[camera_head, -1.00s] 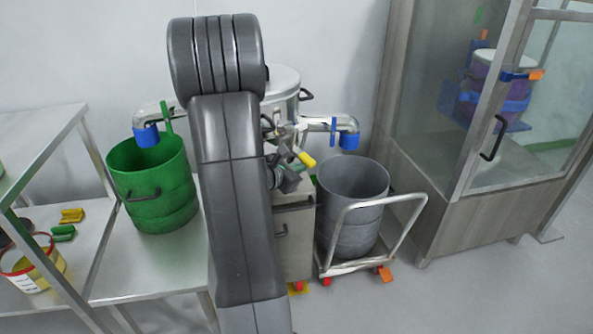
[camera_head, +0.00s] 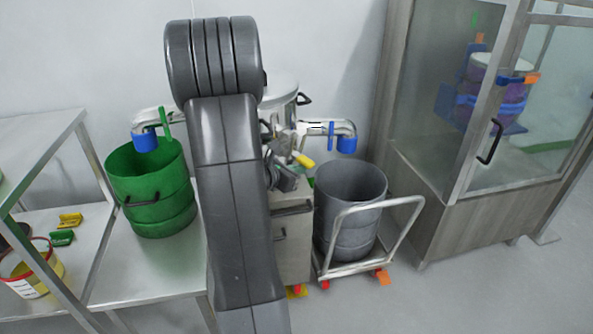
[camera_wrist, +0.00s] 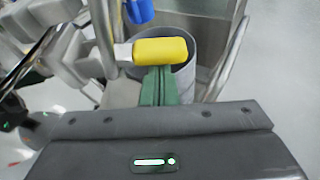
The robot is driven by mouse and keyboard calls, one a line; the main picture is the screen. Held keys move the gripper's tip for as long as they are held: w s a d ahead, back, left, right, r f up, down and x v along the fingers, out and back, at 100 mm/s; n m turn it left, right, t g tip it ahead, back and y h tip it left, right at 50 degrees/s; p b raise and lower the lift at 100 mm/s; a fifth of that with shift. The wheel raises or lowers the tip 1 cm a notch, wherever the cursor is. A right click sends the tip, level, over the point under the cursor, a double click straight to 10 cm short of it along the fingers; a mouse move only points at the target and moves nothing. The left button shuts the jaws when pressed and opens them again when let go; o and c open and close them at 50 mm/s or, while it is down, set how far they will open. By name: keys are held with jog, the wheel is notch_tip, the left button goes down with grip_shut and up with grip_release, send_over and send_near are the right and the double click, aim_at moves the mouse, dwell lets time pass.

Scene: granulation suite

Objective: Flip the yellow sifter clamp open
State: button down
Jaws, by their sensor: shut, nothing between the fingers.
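The yellow clamp handle (camera_head: 304,160) sticks out from the front of the metal sifter (camera_head: 284,92), sloping down to the right. In the wrist view the yellow handle (camera_wrist: 160,51) lies across the picture on a pale metal link, right at the tips of my gripper (camera_wrist: 157,72). My gripper's greenish fingers are together with nothing between them; they overlap the handle's lower edge, and I cannot tell whether they touch it. In the head view my gripper (camera_head: 290,180) shows small, just below and left of the handle. My arm hides much of the sifter.
A green drum (camera_head: 150,188) stands on a steel table at left, under a blue-ended spout. A grey drum (camera_head: 350,205) stands on a trolley (camera_head: 405,225) right of the sifter. A glass-doored cabinet (camera_head: 450,190) is at right. Open floor lies in front.

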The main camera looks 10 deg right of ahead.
aim_at(305, 159)
notch_tip(305, 159, up, 2)
jog(key=n, duration=0.1)
jog(key=n+g+h+p, duration=0.1)
jog(key=n, duration=0.1)
jog(key=shift+s+d+r+g, duration=0.1)
jog(key=shift+r+g, duration=0.1)
jog(key=shift+g, duration=0.1)
jog(key=shift+r, duration=0.2)
jog(key=shift+r, duration=0.25)
